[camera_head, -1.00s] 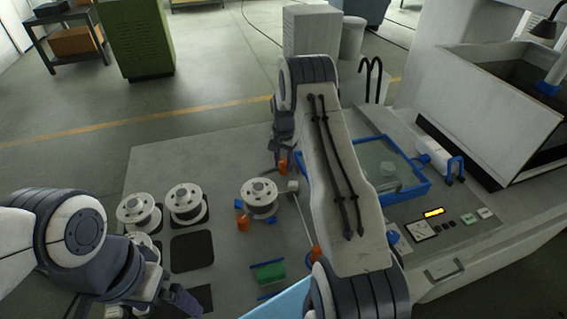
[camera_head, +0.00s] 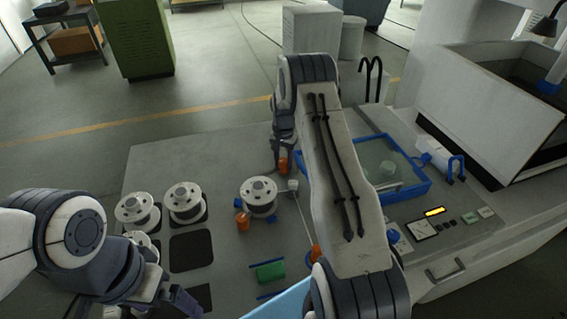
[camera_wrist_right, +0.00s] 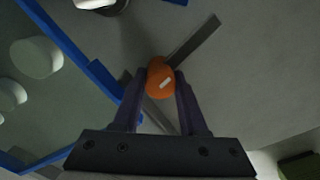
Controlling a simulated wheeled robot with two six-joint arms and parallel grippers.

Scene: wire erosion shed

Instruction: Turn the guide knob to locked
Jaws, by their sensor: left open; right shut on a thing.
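An orange knob (camera_wrist_right: 160,80) with a white mark sits between the fingers of my right gripper (camera_wrist_right: 161,88) in the right wrist view. A flat grey strip runs up and right from it. In the head view my right gripper (camera_head: 280,162) is low over the bench at an orange knob (camera_head: 284,165), partly hidden by my right arm. The gripper is shut on the knob. My left gripper (camera_head: 178,303) is open and empty at the lower left, partly cut off by the frame edge.
A white spool (camera_head: 258,190) and another orange piece (camera_head: 242,221) stand left of the knob. More spools (camera_head: 185,200) stand further left. A blue-rimmed tray (camera_head: 415,190) and a panel with an amber display (camera_head: 435,212) lie to the right.

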